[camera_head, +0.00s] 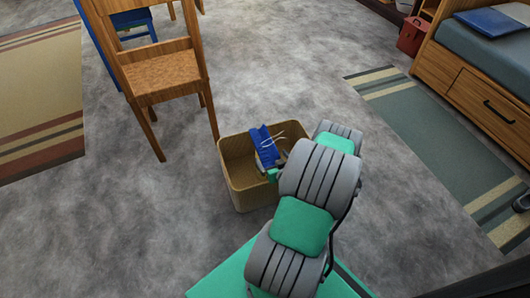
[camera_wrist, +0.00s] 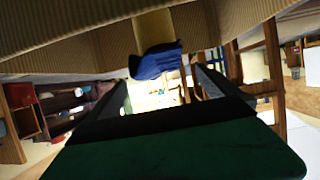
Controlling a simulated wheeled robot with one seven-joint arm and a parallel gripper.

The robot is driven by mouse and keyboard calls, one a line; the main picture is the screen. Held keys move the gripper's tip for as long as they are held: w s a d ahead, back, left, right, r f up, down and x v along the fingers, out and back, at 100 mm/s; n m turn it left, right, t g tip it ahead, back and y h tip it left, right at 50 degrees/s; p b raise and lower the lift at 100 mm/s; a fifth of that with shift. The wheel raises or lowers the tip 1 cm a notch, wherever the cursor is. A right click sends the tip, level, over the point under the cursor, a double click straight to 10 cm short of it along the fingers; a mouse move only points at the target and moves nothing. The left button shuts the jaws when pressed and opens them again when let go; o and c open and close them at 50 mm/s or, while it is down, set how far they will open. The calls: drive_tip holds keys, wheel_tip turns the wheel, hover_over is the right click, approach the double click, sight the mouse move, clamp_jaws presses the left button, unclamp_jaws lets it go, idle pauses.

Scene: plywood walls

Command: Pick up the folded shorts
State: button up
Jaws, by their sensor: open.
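The folded shorts (camera_head: 262,141) are blue with thin white cords and show at the tan woven basket (camera_head: 237,187), upright and above its inside. How they rest is partly hidden by my arm. In the wrist view the blue shorts (camera_wrist: 157,62) lie just ahead of my fingertips, against the ribbed basket wall (camera_wrist: 70,42). My gripper (camera_wrist: 163,82) is open, with one dark finger on each side of the view. In the head view my gripper (camera_head: 270,167) is over the basket, close to the shorts, and mostly covered by my arm. I cannot tell whether it touches them.
A wooden chair (camera_head: 160,74) stands behind and left of the basket. A bed with drawers (camera_head: 487,104) is at the right, with a blue folded item (camera_head: 492,22) on it. Rugs lie left (camera_head: 40,110) and right (camera_head: 440,140). Grey floor around the basket is mostly clear.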

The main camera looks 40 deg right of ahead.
sight(268, 149)
drive_tip(key=b+x, duration=0.2)
drive_tip(key=x, duration=0.3)
drive_tip(key=shift+w+d, duration=0.3)
drive_tip(key=shift+w, duration=0.05)
drive_tip(key=c, duration=1.6)
drive_tip(key=shift+r+p, duration=0.4)
drive_tip(key=shift+r, duration=0.15)
wheel_tip(268, 149, up, 3)
drive_tip(key=shift+r+p, duration=0.1)
drive_tip(key=shift+p, duration=0.85)
drive_tip(key=s+d+r+p, duration=0.3)
drive_tip(key=s+d+r, duration=0.4)
drive_tip(key=d, duration=0.5)
drive_tip(key=shift+s+r, duration=0.25)
drive_tip(key=shift+r, duration=0.65)
